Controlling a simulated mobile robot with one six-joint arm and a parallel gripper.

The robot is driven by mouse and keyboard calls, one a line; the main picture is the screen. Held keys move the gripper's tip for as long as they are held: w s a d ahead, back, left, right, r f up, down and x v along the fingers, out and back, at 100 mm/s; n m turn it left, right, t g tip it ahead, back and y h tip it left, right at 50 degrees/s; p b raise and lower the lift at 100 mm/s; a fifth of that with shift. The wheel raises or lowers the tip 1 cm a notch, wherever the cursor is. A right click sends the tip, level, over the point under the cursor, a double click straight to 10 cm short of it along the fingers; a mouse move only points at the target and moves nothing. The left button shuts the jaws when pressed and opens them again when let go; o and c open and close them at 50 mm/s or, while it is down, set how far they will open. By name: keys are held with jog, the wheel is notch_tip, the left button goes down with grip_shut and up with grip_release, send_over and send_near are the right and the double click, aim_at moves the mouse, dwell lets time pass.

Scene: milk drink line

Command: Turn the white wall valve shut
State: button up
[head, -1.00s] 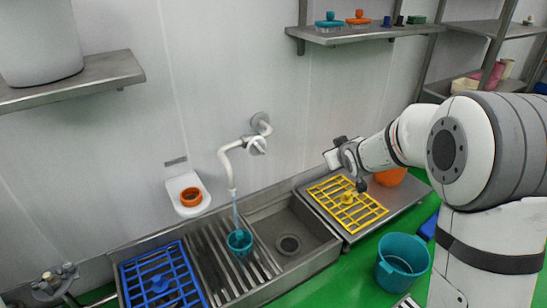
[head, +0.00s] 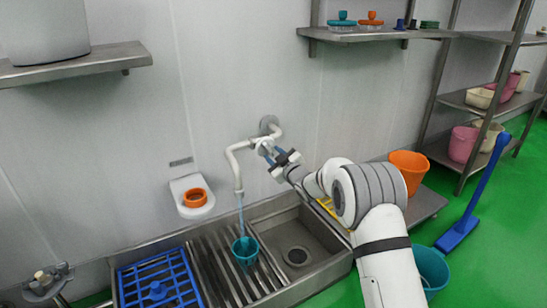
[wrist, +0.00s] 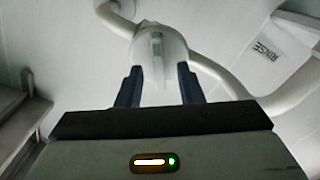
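The white wall valve (head: 262,146) sits on the white pipe on the back wall. In the wrist view its rounded white handle (wrist: 158,48) is straight ahead, with a thin slot-like mark on its face. My gripper (head: 274,155) is at the valve from the right. In the wrist view my gripper (wrist: 159,75) has its two dark fingers spread apart, one each side of the handle's near end; I cannot tell whether they touch it. The white spout pipe (head: 234,165) runs left and down, and a thin blue stream (head: 241,215) falls from it into a teal cup (head: 245,248).
The cup stands on the slatted drainer (head: 213,272), beside the steel sink (head: 305,240). A blue rack (head: 158,282) lies at left. A white wall holder with an orange ring (head: 195,197) hangs left of the spout. An orange bucket (head: 408,172) stands at right.

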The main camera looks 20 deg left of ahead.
jog(key=shift+x, duration=1)
jog(key=shift+c, duration=0.4)
grip_shut()
